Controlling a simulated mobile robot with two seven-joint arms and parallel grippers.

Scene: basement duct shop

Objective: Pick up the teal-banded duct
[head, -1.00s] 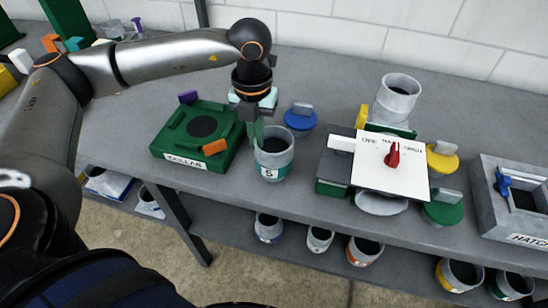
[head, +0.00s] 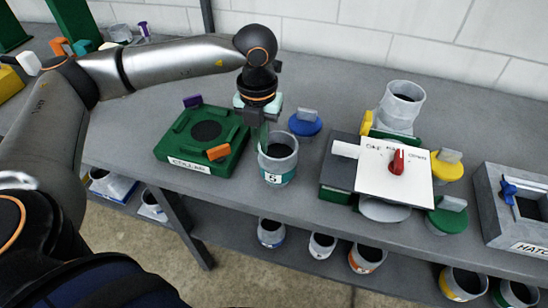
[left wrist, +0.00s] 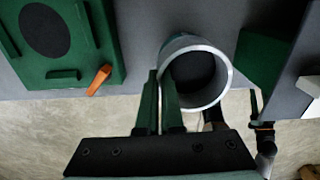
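The teal-banded duct (head: 281,163) is a grey open cylinder with a teal band and a label "5" low on its side. It stands upright near the bench's front edge, and its round rim shows in the left wrist view (left wrist: 226,72). My left gripper (head: 264,138) points down at the duct's left rear rim. In the left wrist view its two green fingers (left wrist: 160,85) are close together with the duct's near-left wall between them, so it looks shut on that wall. The fingertips' contact is partly hidden.
A green collar fixture (head: 180,160) stands close left of the duct, and a blue handled disc (head: 305,123) behind it. A switch box with a white panel (head: 412,178) stands to the right. A grey hatch box (head: 515,228) is farther right. Other ducts (head: 272,232) sit on the lower shelf.

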